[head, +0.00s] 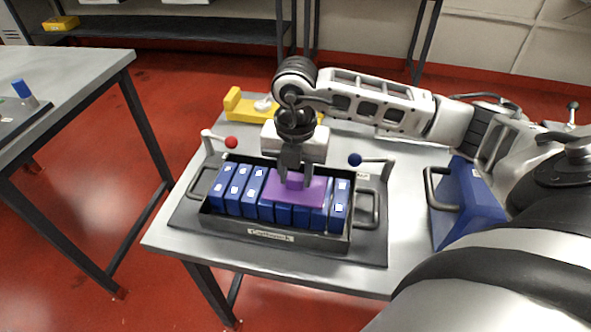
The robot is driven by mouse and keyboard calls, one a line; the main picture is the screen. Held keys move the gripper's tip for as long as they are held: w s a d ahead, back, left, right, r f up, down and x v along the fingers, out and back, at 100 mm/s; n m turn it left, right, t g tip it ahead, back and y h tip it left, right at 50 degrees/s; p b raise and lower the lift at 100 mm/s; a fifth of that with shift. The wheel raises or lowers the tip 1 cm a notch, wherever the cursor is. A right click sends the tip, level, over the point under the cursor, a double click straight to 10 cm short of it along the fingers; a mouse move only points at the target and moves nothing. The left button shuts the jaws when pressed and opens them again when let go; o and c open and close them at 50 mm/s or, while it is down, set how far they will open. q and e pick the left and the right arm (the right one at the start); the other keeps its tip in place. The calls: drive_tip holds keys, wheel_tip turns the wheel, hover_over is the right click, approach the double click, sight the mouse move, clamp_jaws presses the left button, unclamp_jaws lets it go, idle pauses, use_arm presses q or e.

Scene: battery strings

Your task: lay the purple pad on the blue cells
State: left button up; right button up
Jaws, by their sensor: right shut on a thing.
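The purple pad (312,194) is flat and rectangular, at the right part of the row of blue cells (239,190). Several blue cells stand in a dark open tray (227,224) with side handles and a label on its front. My right gripper (295,183) comes down from above and is shut on the pad's raised middle. The pad is over the tops of the right-hand cells; I cannot tell whether it touches them. It hides parts of several cells. My left gripper is not in view.
A lever with a red ball (231,142) stands behind the tray at left, one with a dark blue ball (354,159) at right. A yellow fixture (243,104) lies at the back of the table. A blue handled box (469,203) stands at right.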

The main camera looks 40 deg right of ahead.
sight(296, 177)
drive_tip(key=shift+f, duration=0.15)
drive_tip(key=o, duration=1)
wheel_tip(296, 177, up, 12)
drive_tip(key=shift+r, duration=0.2)
